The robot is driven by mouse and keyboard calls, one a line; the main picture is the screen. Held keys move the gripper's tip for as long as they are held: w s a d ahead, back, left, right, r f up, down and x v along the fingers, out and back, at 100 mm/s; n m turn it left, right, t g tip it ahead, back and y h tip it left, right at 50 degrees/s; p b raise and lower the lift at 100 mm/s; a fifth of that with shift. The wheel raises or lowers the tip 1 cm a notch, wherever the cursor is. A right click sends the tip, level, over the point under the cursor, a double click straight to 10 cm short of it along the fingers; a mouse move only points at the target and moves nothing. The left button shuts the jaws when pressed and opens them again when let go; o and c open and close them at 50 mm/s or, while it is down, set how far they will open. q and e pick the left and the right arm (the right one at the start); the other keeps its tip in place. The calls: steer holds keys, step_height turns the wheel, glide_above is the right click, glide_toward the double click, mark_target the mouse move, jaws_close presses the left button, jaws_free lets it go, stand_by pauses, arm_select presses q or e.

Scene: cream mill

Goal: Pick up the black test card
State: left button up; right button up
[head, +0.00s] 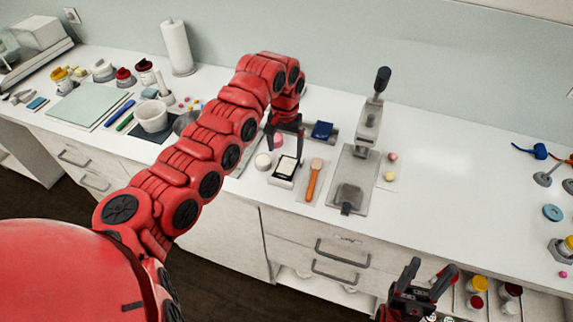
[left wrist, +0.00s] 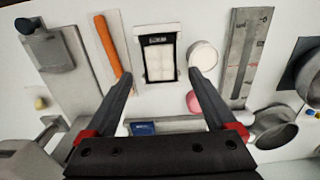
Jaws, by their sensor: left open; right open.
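A black-framed flat item (head: 286,165) with a white panel lies in a white tray on the counter, also seen upright in the left wrist view (left wrist: 148,62). I cannot tell whether it is the black test card; no plain black card shows clearly. My left gripper (head: 286,146) is open and empty above the counter, pointing down near this item. In the left wrist view the fingertips (left wrist: 161,77) stand apart on either side of its lower part. My right gripper (head: 431,270) is open and empty in front of the counter, at lower right.
An orange-handled spatula (head: 314,182) lies right of the tray, before a grey press stand (head: 350,190). A white round jar (left wrist: 203,56) and pink object (left wrist: 192,101) sit close by. A blue block (head: 322,130) lies behind. The counter right of the stand is mostly clear.

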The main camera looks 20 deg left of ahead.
mark_target(286, 167)
arm_select(q)
steer(key=shift+f, duration=0.9)
steer(key=shift+w+f+p, duration=0.1)
steer(key=shift+f+p, duration=0.3)
steer(key=shift+p, duration=0.25)
steer(key=f, duration=0.1)
steer(key=f+p, duration=0.2)
steer(key=shift+w+d+f, duration=0.1)
steer(key=shift+w+f, duration=0.15)
steer(key=shift+f, duration=0.65)
steer(key=c, duration=1.1)
steer(key=shift+r, duration=0.2)
